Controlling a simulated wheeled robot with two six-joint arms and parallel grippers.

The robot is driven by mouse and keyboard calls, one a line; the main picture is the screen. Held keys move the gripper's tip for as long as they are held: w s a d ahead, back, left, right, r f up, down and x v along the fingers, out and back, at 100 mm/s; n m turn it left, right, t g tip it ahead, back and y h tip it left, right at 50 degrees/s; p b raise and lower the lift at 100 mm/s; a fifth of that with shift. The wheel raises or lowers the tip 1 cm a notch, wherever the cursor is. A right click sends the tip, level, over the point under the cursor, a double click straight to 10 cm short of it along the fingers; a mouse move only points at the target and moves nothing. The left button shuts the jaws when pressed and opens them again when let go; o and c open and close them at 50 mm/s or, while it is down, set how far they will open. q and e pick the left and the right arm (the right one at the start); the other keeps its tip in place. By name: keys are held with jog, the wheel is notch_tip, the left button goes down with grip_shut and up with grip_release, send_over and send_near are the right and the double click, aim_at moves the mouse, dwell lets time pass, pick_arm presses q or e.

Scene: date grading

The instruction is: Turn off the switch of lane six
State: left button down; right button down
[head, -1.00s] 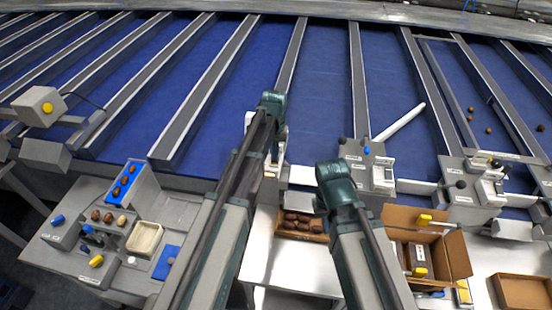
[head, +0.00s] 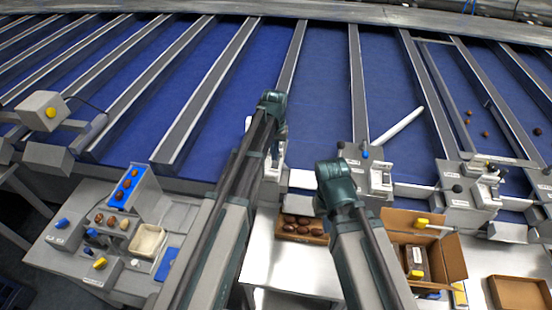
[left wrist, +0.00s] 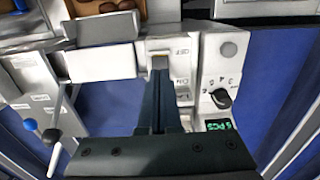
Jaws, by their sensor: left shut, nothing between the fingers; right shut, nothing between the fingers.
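In the left wrist view a pale control box (left wrist: 208,62) has a switch slot marked OFF at one end and ON at the other. My left gripper (left wrist: 160,72) is shut and empty; its fingertips are at this switch, between the two marks. They cover most of the lever, so I cannot tell its position or whether they touch it. In the head view my left gripper (head: 276,150) is over this box (head: 272,172), partly hiding it. No lane number is readable. My right gripper (head: 330,205) is shut and empty, its fingers mostly hidden by its wrist.
A black knob (left wrist: 221,98) and green display (left wrist: 218,125) sit beside the switch. A similar box (head: 378,180) stands to the right. Below are a date tray (head: 284,236) and an open carton (head: 449,262). Blue lanes (head: 325,85) run behind; a sorting station (head: 180,218) stands left.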

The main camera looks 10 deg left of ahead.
aim_at(275, 167)
pick_arm(q)
notch_tip(275, 167, up, 4)
jog(key=p, duration=0.3)
jog(key=shift+f, duration=0.1)
jog(key=shift+s+f, duration=0.15)
jog(key=s+d+f+m+b, duration=0.2)
jog(key=s+d+f+b, duration=0.2)
jog(key=s+f+b, duration=0.5)
jog(key=s+d+f+m+y+b, duration=0.1)
jog(key=s+d+f+b, duration=0.2)
jog(key=s+f+b, duration=0.6)
jog(key=s, duration=0.6)
jog(key=shift+s+d+m, duration=0.2)
jog(key=shift+d+m, duration=0.15)
jog(key=shift+m, duration=0.05)
